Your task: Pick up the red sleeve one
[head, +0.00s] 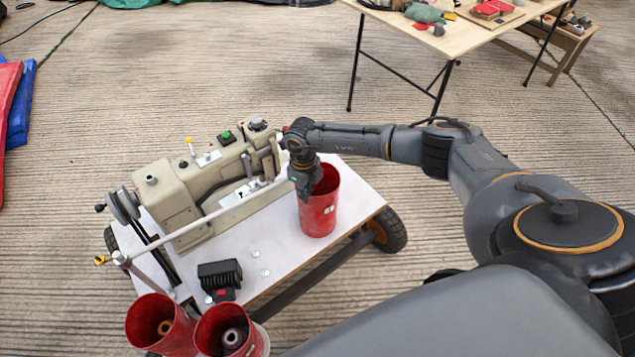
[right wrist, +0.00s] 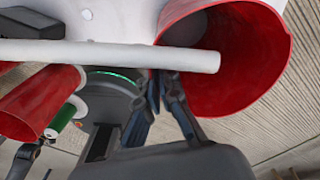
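A red sleeve (head: 319,208), an open-topped cylinder, stands upright on the white top of the sewing machine cart. In the right wrist view its wide mouth (right wrist: 240,55) faces the camera at the upper right. My right gripper (head: 304,188) points down at the sleeve's left rim. In the right wrist view its two fingers (right wrist: 160,88) are close together beside the sleeve wall; a pale rod (right wrist: 100,54) crosses in front of their tips, so their hold on the rim cannot be made out. Two more red sleeves (head: 160,325) (head: 230,332) stand at the cart's lower-left corner with spools inside. My left gripper is out of view.
A beige sewing machine (head: 185,190) fills the cart's left and back, with a long rod along its front. A black brush-like block (head: 219,275) lies on the cart top (head: 290,260). A wooden table (head: 470,36) with several items stands at the back right.

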